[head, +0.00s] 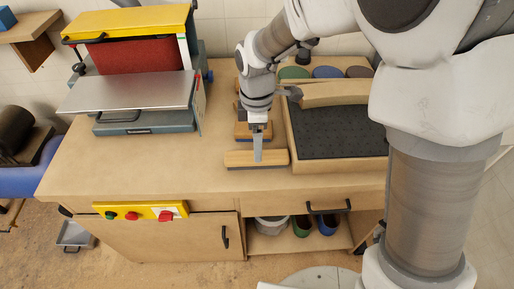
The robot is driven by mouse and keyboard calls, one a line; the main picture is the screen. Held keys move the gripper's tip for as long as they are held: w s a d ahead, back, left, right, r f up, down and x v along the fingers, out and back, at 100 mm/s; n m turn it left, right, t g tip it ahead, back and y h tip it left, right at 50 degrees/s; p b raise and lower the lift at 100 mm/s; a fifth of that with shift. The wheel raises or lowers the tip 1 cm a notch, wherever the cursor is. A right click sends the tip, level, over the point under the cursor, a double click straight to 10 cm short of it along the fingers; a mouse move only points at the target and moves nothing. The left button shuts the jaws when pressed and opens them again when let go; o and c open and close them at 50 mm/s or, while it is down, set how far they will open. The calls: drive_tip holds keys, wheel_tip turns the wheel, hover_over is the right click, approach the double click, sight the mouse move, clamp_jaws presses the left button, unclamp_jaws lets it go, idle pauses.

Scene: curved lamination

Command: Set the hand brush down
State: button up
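A long pale wooden bar, which looks like the hand brush (238,159), lies level at the middle of the bench, just left of the black-matted tray. Any bristles are hidden under it. My gripper (257,150) points straight down over the middle of the bar. One grey finger overlaps its front face. The other finger is hidden, so I cannot tell whether the fingers grip the bar. The bar's underside looks at or very near the bench top (150,168).
The wooden tray with a black mat (335,135) stands close on the right, with a curved wooden piece (335,94) at its back. More wooden blocks (240,131) sit behind my gripper. A yellow-topped machine (130,70) stands at left. The bench front-left is clear.

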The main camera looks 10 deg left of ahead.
drive_tip(key=s+d+r+m+t+p, duration=0.1)
drive_tip(key=s+d+r+m+t, duration=0.15)
drive_tip(key=d+r+m, duration=0.85)
drive_tip(key=s+d+r+m+t, duration=0.3)
drive_tip(key=s+d+r+m, duration=0.4)
drive_tip(key=s+d+m, duration=0.2)
drive_tip(key=shift+s+d+r+m, duration=0.15)
drive_tip(key=shift+s+d+m, duration=0.25)
drive_tip(key=shift+s+d, duration=0.95)
drive_tip(key=shift+w, duration=0.1)
wheel_tip(320, 180, up, 13)
drive_tip(key=p, duration=1.2)
drive_tip(key=shift+f+p, duration=0.2)
drive_tip(key=shift+p, duration=0.15)
